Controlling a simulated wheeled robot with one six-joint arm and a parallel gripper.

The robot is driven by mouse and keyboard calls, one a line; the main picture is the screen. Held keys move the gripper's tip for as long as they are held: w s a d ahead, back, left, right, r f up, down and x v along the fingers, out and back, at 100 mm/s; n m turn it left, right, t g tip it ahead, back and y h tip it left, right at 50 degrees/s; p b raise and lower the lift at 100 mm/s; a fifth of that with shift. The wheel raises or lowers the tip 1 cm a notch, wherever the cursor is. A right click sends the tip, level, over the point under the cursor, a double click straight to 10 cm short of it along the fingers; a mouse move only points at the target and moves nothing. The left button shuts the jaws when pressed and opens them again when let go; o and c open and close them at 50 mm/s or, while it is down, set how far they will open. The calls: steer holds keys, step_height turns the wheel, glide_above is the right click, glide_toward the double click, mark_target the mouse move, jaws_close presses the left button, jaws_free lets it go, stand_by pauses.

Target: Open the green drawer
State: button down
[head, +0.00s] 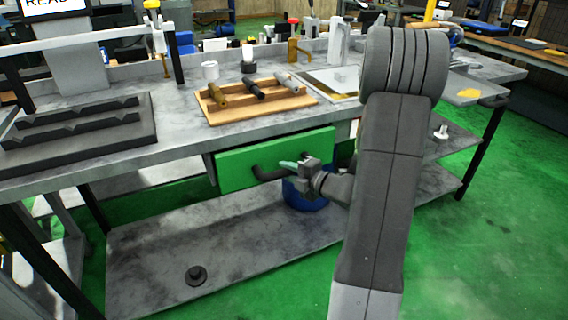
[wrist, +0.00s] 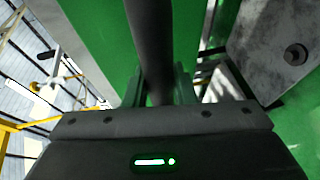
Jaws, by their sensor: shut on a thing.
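The green drawer (head: 232,167) hangs under the front edge of the grey workbench in the head view. Its front looks close to the bench edge; I cannot tell whether it stands slightly out. A dark bar handle (head: 268,174) runs across its front. My gripper (head: 292,166) is at the right part of the handle. In the wrist view, the handle (wrist: 151,45) runs between the two green fingers of my gripper (wrist: 158,88), which is shut on it. The green drawer front (wrist: 100,40) fills the upper left there. The drawer's inside is hidden.
A wooden tray (head: 215,117) with several handled tools stands on the workbench (head: 165,150) above the drawer. Green floor is free at the right.

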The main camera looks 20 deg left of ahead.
steer(key=s+d+p, duration=0.5)
steer(key=s+d, duration=1)
steer(key=d, duration=0.2)
steer(key=shift+d, duration=0.25)
steer(key=c, duration=1.2)
jaws_free()
steer(key=p+v, duration=0.2)
steer(key=v, duration=1.1)
steer(key=shift+d, duration=0.35)
steer(key=shift+a, duration=0.1)
